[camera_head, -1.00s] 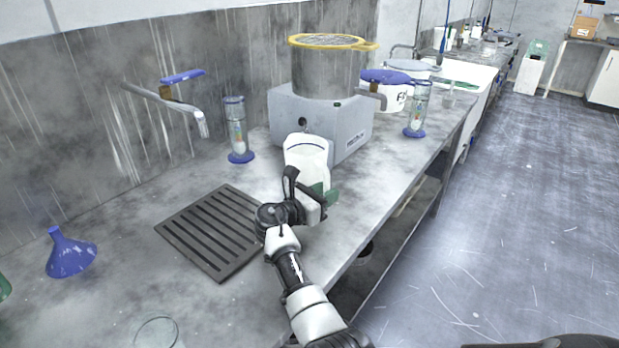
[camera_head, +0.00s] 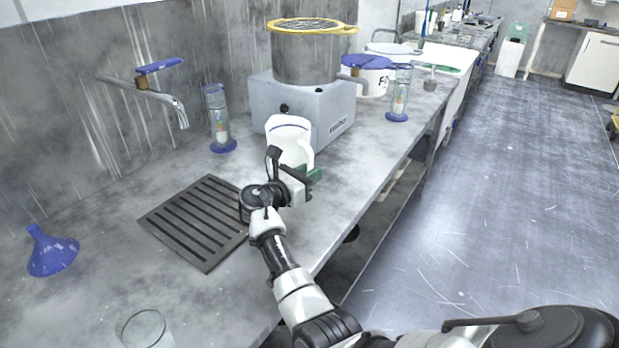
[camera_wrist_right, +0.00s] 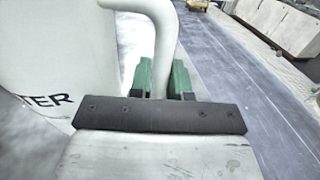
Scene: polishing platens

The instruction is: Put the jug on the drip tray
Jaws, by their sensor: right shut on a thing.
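The white jug (camera_head: 289,139) is upright near the front of the grey machine, to the right of the drip tray in the head view. My right gripper (camera_head: 312,174) is shut on the jug's handle; the right wrist view shows the handle (camera_wrist_right: 160,45) between the green fingers (camera_wrist_right: 162,80) and dark lettering on the jug's body (camera_wrist_right: 60,50). Whether the jug's base touches the counter is hidden by my gripper. The drip tray (camera_head: 196,222) is a dark slotted plate lying flat on the counter, left of my gripper, with nothing on it. My left gripper is not in view.
A tap (camera_head: 150,88) reaches out from the wall behind the tray. A blue funnel (camera_head: 52,252) and a glass beaker (camera_head: 145,328) stand left and in front. A glass cylinder (camera_head: 218,120) stands behind the tray. The grey machine (camera_head: 325,115) is close behind the jug.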

